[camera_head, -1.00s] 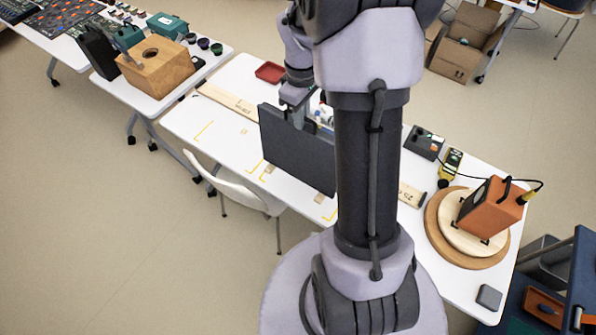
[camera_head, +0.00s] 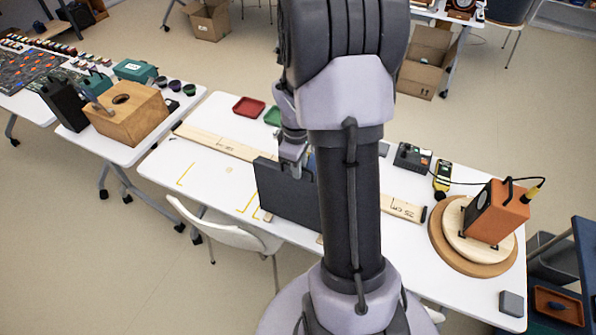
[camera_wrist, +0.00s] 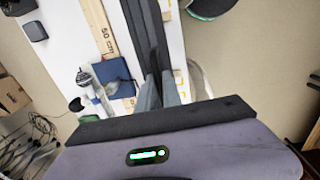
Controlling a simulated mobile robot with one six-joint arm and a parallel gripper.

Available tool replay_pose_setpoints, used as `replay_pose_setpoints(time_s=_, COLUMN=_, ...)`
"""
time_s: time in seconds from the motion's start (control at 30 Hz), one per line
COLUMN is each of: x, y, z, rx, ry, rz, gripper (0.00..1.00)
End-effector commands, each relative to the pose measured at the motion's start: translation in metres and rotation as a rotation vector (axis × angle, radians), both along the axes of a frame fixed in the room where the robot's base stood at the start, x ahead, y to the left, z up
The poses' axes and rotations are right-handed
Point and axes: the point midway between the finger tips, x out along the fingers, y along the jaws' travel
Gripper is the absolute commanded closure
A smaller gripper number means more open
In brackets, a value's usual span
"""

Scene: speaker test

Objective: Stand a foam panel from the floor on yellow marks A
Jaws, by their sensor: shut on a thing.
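A dark grey foam panel (camera_head: 285,198) stands upright on edge above or on the white table. My gripper (camera_head: 292,172) is shut on its top edge. In the wrist view the panel (camera_wrist: 141,30) runs up from between my gripper's fingers (camera_wrist: 160,92) as a dark strip. Thin yellow marks (camera_head: 250,204) show on the table just left of the panel, and another yellow corner mark (camera_head: 185,174) lies farther left. Their letters are not readable. The panel's right end is hidden behind my arm, and I cannot tell whether its bottom edge touches the table.
A wooden ruler board (camera_head: 215,143) lies behind the panel. A red tray (camera_head: 249,106) and green tray (camera_head: 272,116) lie at the back. An orange speaker (camera_head: 497,212) stands on a round turntable (camera_head: 437,234) at right. A white chair (camera_head: 225,233) stands at the front edge.

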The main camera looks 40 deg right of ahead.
Motion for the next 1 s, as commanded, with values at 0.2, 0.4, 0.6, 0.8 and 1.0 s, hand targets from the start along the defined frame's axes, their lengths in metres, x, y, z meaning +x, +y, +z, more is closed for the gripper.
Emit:
replay_pose_setpoints(time_s=0.2, x=0.001, y=0.000, z=-0.002, rx=-0.001, ry=-0.002, rz=0.000, gripper=1.00)
replay_pose_setpoints(time_s=0.4, x=0.000, y=0.000, z=-0.002, rx=-0.001, ry=-0.001, rz=0.000, gripper=0.69)
replay_pose_setpoints(time_s=0.6, x=0.000, y=0.000, z=-0.001, rx=-0.001, ry=-0.001, rz=0.000, gripper=0.69)
replay_pose_setpoints(time_s=0.8, x=0.001, y=0.001, z=0.032, rx=-0.003, ry=-0.004, rz=0.000, gripper=0.69)
replay_pose_setpoints(time_s=1.0, x=0.000, y=0.004, z=0.089, rx=-0.003, ry=-0.004, rz=0.000, gripper=0.69)
